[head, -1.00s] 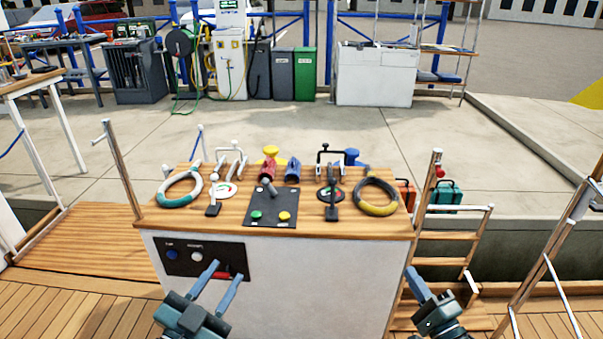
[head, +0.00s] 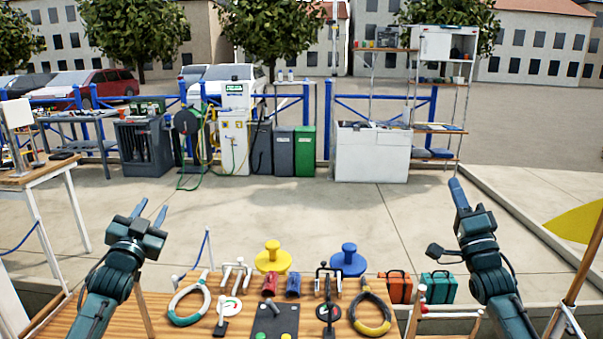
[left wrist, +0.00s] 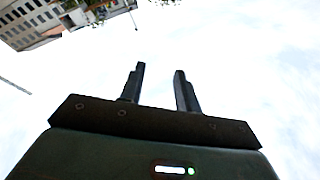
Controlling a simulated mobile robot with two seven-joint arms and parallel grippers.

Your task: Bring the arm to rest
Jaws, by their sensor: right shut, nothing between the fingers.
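My left gripper (head: 151,214) is raised at the left in the head view, above the left end of the wooden console top (head: 150,315). Its two fingers point up and stand apart with nothing between them. The left wrist view also shows the left gripper (left wrist: 160,80) open and empty against the sky. My right gripper (head: 456,186) is raised at the right, fingers up, beyond the right end of the console. Its fingers are together and hold nothing. Both grippers are clear of the console and its fittings.
The console bears a teal-white rope ring (head: 187,304), a black-yellow ring (head: 371,314), levers and a dark control panel (head: 274,320). Orange (head: 396,288) and teal (head: 439,288) cases sit right.

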